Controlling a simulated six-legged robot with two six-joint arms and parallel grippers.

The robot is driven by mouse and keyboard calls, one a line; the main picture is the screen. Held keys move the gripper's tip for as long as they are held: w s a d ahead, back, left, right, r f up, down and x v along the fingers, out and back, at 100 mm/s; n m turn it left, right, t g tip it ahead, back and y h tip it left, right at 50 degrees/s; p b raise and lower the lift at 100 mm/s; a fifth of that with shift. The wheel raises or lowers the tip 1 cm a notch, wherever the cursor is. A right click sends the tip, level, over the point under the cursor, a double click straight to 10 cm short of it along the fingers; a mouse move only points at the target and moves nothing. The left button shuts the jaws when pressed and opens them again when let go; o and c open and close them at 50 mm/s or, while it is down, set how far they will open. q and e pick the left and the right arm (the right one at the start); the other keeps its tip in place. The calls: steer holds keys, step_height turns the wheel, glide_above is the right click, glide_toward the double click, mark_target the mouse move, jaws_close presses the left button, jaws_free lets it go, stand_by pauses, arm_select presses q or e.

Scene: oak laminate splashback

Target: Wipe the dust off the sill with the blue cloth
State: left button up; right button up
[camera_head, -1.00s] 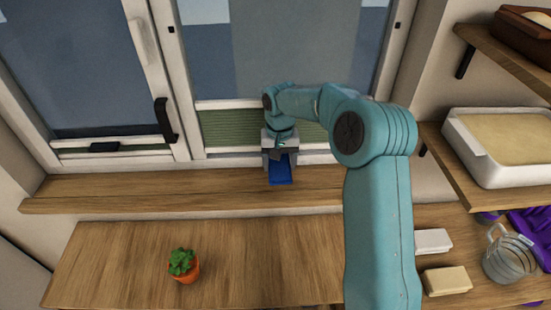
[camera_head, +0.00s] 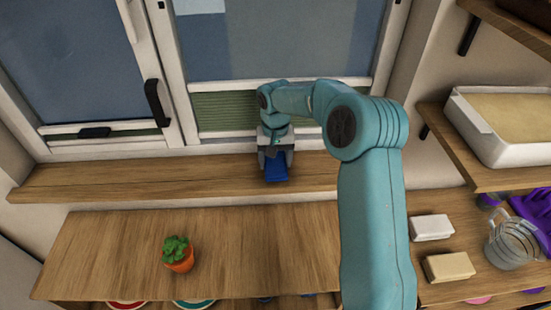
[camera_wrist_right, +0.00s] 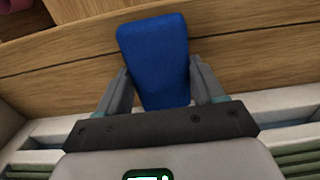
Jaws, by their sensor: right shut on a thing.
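The wooden sill (camera_head: 140,181) runs below the window, and it also shows in the right wrist view (camera_wrist_right: 240,70). No dust can be made out on it. My right gripper (camera_head: 276,163) is over the middle of the sill, pointing down. It is shut on the blue cloth (camera_head: 277,173), a folded pad that sticks out past the fingers in the right wrist view (camera_wrist_right: 155,58). The cloth is at the sill, but I cannot tell whether it touches the wood. My left gripper is not in view.
A potted succulent (camera_head: 179,254) stands on the lower wooden counter (camera_head: 105,245). A white block (camera_head: 432,228), a beige block (camera_head: 449,267) and a glass jug (camera_head: 511,243) are at right. A white tray (camera_head: 480,125) sits on the right shelf. A black window handle (camera_head: 157,104) hangs above the sill.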

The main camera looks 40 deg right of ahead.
steer(key=shift+w+a+f, duration=0.1)
steer(key=shift+w+f, duration=0.05)
steer(key=shift+w, duration=0.05)
steer(key=shift+s, duration=0.1)
steer(key=shift+s, duration=0.15)
steer(key=shift+w+f+b, duration=0.2)
steer(key=shift+f+b, duration=0.15)
steer(key=shift+f, duration=0.05)
steer(key=shift+s+f, duration=0.1)
steer(key=shift+f, duration=0.15)
